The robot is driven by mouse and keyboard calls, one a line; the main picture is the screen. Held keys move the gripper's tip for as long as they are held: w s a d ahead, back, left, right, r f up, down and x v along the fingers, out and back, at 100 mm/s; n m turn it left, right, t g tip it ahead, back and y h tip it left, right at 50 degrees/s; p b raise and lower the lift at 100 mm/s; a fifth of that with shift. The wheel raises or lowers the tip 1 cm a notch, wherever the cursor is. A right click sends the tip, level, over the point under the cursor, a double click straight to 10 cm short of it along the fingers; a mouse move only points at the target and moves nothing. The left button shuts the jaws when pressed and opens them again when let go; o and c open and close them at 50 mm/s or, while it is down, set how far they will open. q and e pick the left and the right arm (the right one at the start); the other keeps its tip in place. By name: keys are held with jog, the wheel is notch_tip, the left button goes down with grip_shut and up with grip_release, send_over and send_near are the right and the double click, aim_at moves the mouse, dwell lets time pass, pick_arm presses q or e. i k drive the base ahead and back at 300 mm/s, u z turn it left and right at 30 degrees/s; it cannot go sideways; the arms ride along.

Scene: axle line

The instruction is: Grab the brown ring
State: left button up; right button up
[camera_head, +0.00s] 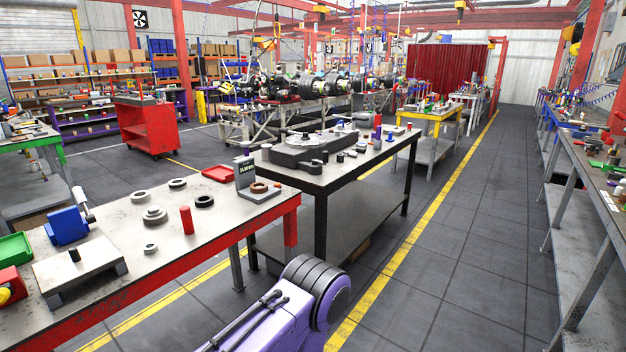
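The brown ring (259,188) lies flat on the grey base of a small scale-like device (246,172) with an upright display. The device stands at the far right end of the red-edged workbench (120,225). Neither of my grippers is in view.
The bench also holds a red cylinder (187,220), several grey and black rings, a red tray (218,174), a blue vise (67,226) and a green tray (15,248). A black-framed table (330,172) stands just beyond. The floor aisle to the right (450,240) is clear.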

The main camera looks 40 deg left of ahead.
aim_at(264, 189)
jog(key=z, duration=0.1)
jog(key=i, duration=1.5)
jog(key=u, duration=0.55)
jog(key=i, duration=0.75)
jog(key=u, duration=0.7)
